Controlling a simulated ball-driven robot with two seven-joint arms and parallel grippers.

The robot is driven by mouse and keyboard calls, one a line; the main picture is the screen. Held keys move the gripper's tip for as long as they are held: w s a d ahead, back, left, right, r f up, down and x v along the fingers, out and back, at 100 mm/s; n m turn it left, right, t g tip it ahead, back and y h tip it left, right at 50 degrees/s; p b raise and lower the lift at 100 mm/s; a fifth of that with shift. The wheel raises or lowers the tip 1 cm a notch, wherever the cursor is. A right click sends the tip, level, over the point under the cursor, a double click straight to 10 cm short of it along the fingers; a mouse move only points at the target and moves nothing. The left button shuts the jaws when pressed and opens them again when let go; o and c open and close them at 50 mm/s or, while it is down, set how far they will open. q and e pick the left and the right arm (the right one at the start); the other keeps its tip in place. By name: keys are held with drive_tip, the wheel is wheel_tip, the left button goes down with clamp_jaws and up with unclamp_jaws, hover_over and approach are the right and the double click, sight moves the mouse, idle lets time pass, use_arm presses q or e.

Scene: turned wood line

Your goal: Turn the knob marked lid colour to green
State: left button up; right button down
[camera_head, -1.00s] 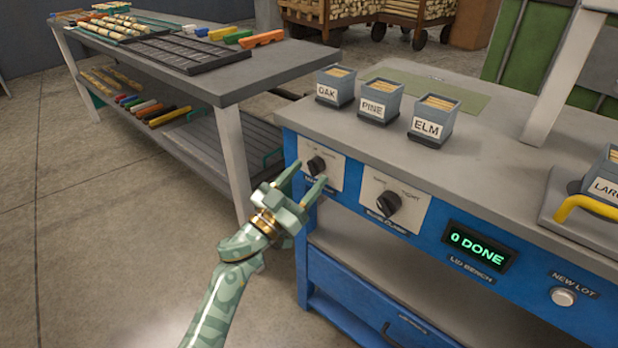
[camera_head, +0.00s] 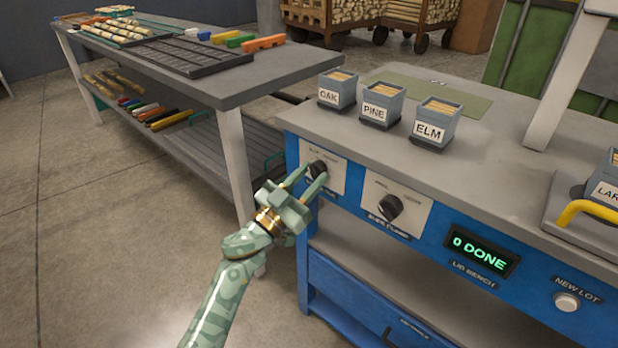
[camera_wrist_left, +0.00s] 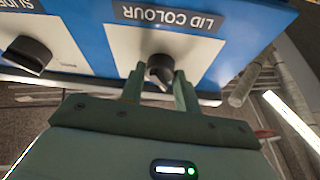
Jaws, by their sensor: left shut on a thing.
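The lid colour knob (camera_head: 318,170) is black and sits on a pale plate at the left end of the blue bench front. In the left wrist view the knob (camera_wrist_left: 160,70) shows under the label LID COLOUR (camera_wrist_left: 168,17), which appears upside down there. My left gripper (camera_head: 311,183) is shut on the knob, one finger on each side of it. The fingers also show in the left wrist view (camera_wrist_left: 158,88). The plate's small position words are too blurred to read, so I cannot tell which colour the knob points to. My right gripper is in neither view.
A second black knob (camera_head: 389,207) is to the right on the same front. Further right are a display reading 0 DONE (camera_head: 480,248) and a NEW LOT button (camera_head: 566,301). Bins marked OAK (camera_head: 329,96), PINE (camera_head: 374,112) and ELM (camera_head: 429,131) stand on the bench top.

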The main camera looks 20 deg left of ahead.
use_arm(q)
drive_tip(key=m+g+h+p, duration=0.1)
drive_tip(key=m+g, duration=0.1)
drive_tip(key=m, duration=0.3)
drive_tip(key=m+g+h+p, duration=0.1)
drive_tip(key=m+g, duration=0.1)
drive_tip(key=m, duration=0.4)
drive_tip(key=m+g+h+p, duration=0.2)
drive_tip(key=m, duration=0.4)
drive_tip(key=shift+a+r, duration=0.25)
drive_tip(key=shift+a, duration=0.1)
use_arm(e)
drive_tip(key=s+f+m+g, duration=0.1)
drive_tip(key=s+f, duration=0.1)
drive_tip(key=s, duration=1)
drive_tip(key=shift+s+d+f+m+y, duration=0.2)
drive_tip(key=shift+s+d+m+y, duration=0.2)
use_arm(q)
drive_tip(key=shift+f, duration=0.1)
drive_tip(key=o, duration=1)
drive_tip(key=shift+w, duration=0.1)
